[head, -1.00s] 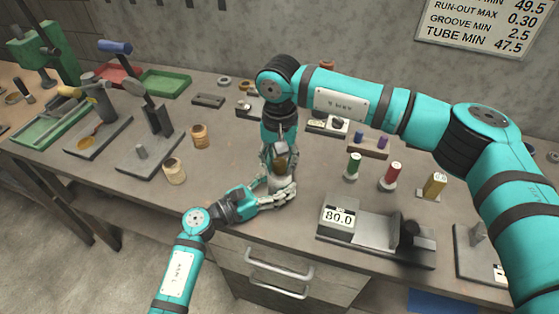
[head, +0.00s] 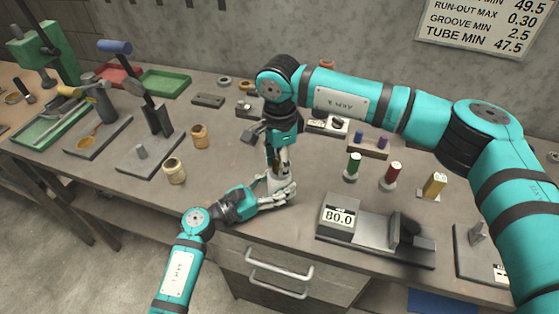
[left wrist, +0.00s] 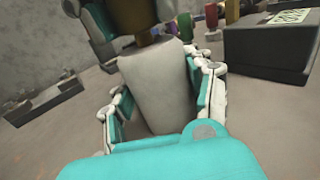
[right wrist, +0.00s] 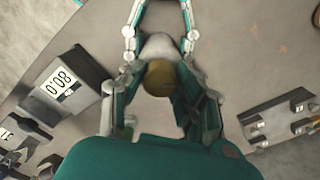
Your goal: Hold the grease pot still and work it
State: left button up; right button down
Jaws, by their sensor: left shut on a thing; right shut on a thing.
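The grease pot is a pale grey tapered body (left wrist: 155,85) with a brown-gold top (left wrist: 148,48). It stands upright near the front of the bench. My left gripper (head: 280,191) comes in low from the left and is shut around the pale body, with one finger on each side in the left wrist view. My right gripper (head: 280,167) points down from above and is shut on the top. In the right wrist view the round brown top (right wrist: 160,77) shows between its fingers. The head view mostly hides the pot behind the fingers.
Two tan tubes (head: 175,171) (head: 199,136) and a lever press (head: 150,100) are to the left.

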jog(key=m, duration=1.1)
jog(key=shift+m, duration=0.4)
jog(key=m, duration=2.1)
jog(key=shift+m, duration=0.4)
jog(key=m, duration=0.4)
jog(key=shift+w+m, duration=0.1)
jog(key=shift+m, duration=0.2)
jog(key=m, duration=0.4)
jog(key=shift+a+r+m, duration=0.15)
jog(key=shift+a+m, duration=0.35)
jog(key=shift+m, duration=0.3)
jog(key=shift+d+m, duration=0.4)
jog(key=c, duration=0.9)
grip_release()
jog(key=shift+c, duration=0.2)
